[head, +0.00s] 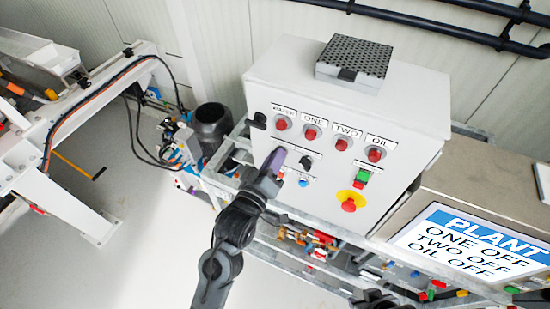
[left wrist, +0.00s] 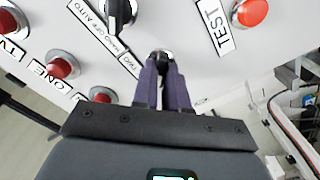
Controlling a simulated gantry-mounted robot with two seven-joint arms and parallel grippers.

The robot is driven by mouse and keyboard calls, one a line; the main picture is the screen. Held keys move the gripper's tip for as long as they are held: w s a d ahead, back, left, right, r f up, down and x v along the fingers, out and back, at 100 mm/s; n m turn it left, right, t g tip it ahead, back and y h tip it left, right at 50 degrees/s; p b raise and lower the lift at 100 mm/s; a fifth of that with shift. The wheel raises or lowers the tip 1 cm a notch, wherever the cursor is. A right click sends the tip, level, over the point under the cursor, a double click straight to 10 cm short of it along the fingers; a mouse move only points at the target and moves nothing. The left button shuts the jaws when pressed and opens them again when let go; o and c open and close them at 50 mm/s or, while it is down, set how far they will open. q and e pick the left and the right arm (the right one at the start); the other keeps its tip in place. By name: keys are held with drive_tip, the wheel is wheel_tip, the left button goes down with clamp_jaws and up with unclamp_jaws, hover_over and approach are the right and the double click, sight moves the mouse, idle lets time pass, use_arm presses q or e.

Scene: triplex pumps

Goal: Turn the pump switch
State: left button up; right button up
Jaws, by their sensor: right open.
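The pale control box (head: 330,190) carries a row of red lamps with black switches below them. My left gripper (head: 275,160) reaches the lower left of its face and covers part of it. In the left wrist view, its purple fingers (left wrist: 163,72) are close together on either side of a small black switch (left wrist: 160,56). Another black switch (left wrist: 121,14), beside a HAND OFF AUTO label, stands above and left of the fingertips. A black switch also shows in the head view (head: 306,162). My right gripper (head: 374,300) is low at the bottom edge, only partly visible, clear of the box.
A red and yellow emergency stop (head: 349,203) and a green and red button unit (head: 362,178) sit right of my left gripper. A screen (head: 470,245) reads ONE OFF, TWO OFF, OIL OFF. Metal rails and pipework (head: 310,240) lie below the box.

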use_arm(q)
drive_tip(key=o, duration=0.4)
drive_tip(key=b+v, duration=0.3)
drive_tip(key=v, duration=0.7)
drive_tip(key=shift+s, duration=0.35)
drive_tip(key=shift+a, duration=0.15)
drive_tip(key=s+a+f+m+g+y+p, duration=0.6)
drive_tip(key=s+a+f+g, duration=0.6)
drive_tip(key=s+a+f, duration=0.3)
drive_tip(key=s+a+y, duration=0.1)
drive_tip(key=s+a, duration=0.1)
drive_tip(key=s, duration=0.2)
drive_tip(key=shift+s+f+g+p, duration=0.35)
drive_tip(key=shift+f+g+p, duration=0.05)
